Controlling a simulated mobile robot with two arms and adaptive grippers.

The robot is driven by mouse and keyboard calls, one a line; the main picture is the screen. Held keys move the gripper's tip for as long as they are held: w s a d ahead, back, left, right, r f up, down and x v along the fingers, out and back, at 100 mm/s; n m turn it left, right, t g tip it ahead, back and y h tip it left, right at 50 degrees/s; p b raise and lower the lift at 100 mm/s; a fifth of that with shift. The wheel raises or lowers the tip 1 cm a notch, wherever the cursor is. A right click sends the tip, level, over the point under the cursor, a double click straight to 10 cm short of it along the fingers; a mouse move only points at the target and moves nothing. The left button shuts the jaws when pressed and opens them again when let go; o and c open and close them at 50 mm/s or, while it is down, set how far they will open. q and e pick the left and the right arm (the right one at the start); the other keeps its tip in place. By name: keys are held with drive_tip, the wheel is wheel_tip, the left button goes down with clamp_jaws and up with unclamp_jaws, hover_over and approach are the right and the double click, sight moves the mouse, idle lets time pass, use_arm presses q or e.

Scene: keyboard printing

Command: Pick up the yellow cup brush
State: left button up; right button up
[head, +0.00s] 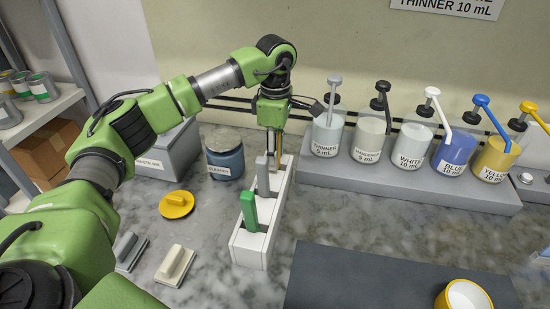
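A white holder (250,240) stands on the marble counter with a green-handled brush (249,211) in its near slot and a grey-handled one (263,176) in its middle slot. My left gripper (274,150) points down over the far end of the holder. A narrow yellow strip (281,143) shows at its fingers, which looks like the handle of the yellow brush. The fingers cover most of it, so I cannot tell whether they are closed on it. A yellow cup (466,297) with a white inside sits at the lower right. My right gripper is out of view.
Several pump bottles stand on a grey ledge (400,187) at the back right. A blue-grey jar (225,158) is left of the holder. A yellow round tool (176,204) and two flat tools lie at left. A dark mat (375,280) lies in front.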

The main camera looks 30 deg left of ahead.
use_arm(q)
clamp_jaws()
drive_tip(key=shift+r, duration=0.1)
drive_tip(key=shift+r, duration=0.6)
wheel_tip(320, 180, up, 10)
drive_tip(key=shift+d+f+b, duration=0.1)
drive_tip(key=shift+f+b, duration=0.15)
drive_tip(key=shift+b, duration=0.65)
wheel_tip(320, 180, up, 7)
drive_tip(key=p, duration=0.1)
